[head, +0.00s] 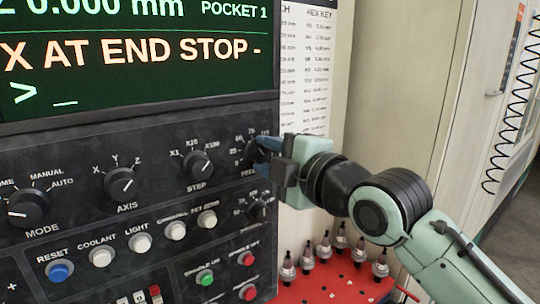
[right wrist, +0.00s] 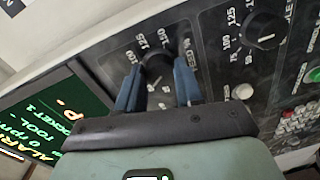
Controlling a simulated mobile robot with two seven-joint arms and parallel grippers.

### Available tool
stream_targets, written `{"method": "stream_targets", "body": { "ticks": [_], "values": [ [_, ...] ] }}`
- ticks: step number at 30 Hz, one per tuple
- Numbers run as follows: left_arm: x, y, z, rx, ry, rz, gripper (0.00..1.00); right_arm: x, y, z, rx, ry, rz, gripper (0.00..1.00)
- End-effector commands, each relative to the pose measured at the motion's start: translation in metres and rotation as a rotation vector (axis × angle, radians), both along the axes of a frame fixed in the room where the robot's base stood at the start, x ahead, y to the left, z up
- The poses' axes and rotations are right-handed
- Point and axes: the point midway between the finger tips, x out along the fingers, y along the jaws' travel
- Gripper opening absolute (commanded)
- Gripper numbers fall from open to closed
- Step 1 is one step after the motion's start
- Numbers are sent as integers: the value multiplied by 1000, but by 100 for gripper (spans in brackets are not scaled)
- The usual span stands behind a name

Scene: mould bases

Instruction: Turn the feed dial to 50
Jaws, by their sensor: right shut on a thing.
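The feed dial (right wrist: 157,64) is a dark round knob at the top right of the control panel, with numbers around it. In the head view it is mostly hidden behind my right gripper (head: 262,152), and only part of its scale and label show. In the right wrist view the two blue fingers of my right gripper (right wrist: 157,84) stand on either side of the knob and are shut on it. I cannot tell clearly which number its pointer marks. My left gripper is not in view.
A second numbered dial (head: 257,208) sits just below the feed dial. The step dial (head: 197,166), axis dial (head: 121,183) and mode dial (head: 28,207) are to the left. Coloured buttons fill the lower panel. Several tool holders stand on a red surface (head: 330,285) at lower right.

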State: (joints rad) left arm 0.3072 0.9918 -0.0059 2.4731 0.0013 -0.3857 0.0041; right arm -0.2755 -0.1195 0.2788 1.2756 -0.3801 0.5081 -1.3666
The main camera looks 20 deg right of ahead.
Motion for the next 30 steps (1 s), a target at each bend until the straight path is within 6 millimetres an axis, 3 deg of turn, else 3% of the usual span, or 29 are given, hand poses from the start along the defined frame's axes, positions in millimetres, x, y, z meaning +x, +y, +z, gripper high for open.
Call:
{"method": "stream_targets", "body": {
  "ticks": [9,24,25,26,27,30],
  "values": [
    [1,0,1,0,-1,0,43,0,0,1,-93,-35,0,6],
    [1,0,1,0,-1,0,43,0,0,1,-106,-40,0,6],
    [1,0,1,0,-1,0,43,0,0,1,-106,-40,0,46],
    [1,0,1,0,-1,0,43,0,0,1,-106,-40,0,56],
    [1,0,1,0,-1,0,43,0,0,1,-106,-40,0,62],
    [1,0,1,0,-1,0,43,0,0,1,-106,-40,0,62]
  ]
}}
